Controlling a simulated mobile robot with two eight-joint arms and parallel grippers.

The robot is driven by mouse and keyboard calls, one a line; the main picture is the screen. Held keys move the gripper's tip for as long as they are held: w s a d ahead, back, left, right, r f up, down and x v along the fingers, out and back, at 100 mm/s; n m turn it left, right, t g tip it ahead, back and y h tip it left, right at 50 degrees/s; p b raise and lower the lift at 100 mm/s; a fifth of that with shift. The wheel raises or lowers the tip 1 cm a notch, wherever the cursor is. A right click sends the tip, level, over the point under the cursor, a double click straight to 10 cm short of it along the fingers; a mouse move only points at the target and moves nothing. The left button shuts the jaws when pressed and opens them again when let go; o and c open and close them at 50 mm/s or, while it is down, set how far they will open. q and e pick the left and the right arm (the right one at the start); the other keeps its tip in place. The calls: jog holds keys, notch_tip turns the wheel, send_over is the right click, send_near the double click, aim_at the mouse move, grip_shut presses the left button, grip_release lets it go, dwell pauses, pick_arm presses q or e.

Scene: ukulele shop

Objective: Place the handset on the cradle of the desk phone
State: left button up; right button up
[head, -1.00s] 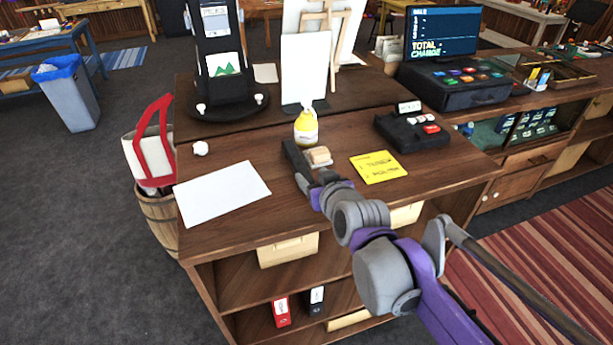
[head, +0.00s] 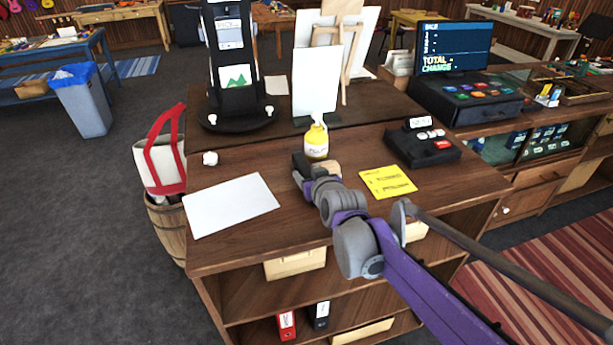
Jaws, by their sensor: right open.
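A black device (head: 424,148) with a small upright display, white keys and a red key lies at the right of the wooden counter. It may be the desk phone, but I cannot tell for sure, and no cradle is distinct. I cannot make out a handset in the head view. My right gripper (head: 300,164) is open, low over the counter, left of the device and just in front of the yellow bottle. It looks empty, though my arm hides part of it and the counter below. My left gripper is out of view.
A yellow bottle (head: 316,141) and a small beige block (head: 329,168) are close to my right gripper. A yellow note (head: 387,182) lies between it and the black device. A white sheet (head: 231,205) lies at left. A white board (head: 316,80) stands behind.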

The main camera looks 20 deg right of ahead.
grip_shut()
dwell(0.3)
jog(key=shift+r, duration=0.1)
